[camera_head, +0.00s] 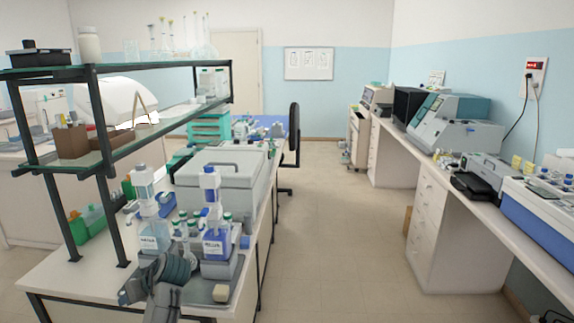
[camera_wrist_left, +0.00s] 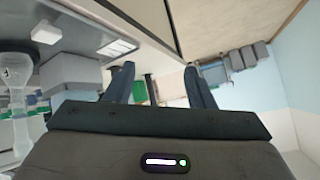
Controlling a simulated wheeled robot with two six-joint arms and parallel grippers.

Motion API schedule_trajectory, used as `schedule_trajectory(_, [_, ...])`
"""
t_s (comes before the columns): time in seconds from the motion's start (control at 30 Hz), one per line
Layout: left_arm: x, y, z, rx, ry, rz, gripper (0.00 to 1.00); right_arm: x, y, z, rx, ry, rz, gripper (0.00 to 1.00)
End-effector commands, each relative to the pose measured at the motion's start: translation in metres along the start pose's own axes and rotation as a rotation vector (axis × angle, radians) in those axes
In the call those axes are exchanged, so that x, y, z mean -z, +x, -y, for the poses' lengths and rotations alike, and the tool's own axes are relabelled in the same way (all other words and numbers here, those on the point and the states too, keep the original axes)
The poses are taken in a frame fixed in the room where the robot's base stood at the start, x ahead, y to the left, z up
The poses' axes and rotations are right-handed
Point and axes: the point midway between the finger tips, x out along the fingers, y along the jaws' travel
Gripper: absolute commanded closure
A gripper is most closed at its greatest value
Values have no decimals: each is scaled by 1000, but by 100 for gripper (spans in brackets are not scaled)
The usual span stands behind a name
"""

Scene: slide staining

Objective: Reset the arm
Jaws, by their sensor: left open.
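My left arm comes in at the bottom of the head view, its dark wrist over the front of the left bench (camera_head: 75,279). My left gripper (camera_head: 186,233) is in front of the staining bottles there, partly lost among them. In the left wrist view the two fingers of the left gripper (camera_wrist_left: 159,82) stand apart with nothing held between them. A white bottle with a blue label (camera_head: 217,243) stands right of the gripper, and a similar pale bottle (camera_head: 152,236) stands left of it. My right gripper is not in view.
A grey tray (camera_head: 218,292) lies under the bottles. A large grey box-shaped machine (camera_head: 222,178) stands behind them. A glass shelf on dark posts (camera_head: 110,215) rises close on the left. The floor aisle (camera_head: 335,230) on the right is clear.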

Motion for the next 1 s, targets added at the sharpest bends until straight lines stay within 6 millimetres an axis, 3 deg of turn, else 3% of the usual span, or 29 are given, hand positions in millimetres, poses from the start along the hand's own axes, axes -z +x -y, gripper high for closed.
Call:
schedule_trajectory(0.03, [-28, 8, 8, -24, 43, 20, 51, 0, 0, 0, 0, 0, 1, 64])
schedule_trajectory(0.1, [-63, 16, 18, -65, 105, 46, 51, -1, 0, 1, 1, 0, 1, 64])
schedule_trajectory(0.3, [-157, 22, 56, -193, 279, 110, 51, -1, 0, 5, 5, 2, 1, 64])
schedule_trajectory(0.47, [-225, 10, 93, -305, 416, 155, 51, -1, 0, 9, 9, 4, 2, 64])
schedule_trajectory(0.6, [-276, -11, 129, -409, 531, 187, 51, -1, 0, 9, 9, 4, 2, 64])
schedule_trajectory(0.73, [-308, -32, 156, -488, 611, 207, 51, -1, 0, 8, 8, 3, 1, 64])
schedule_trajectory(1.0, [-343, -65, 191, -595, 708, 230, 51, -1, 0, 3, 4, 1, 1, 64])
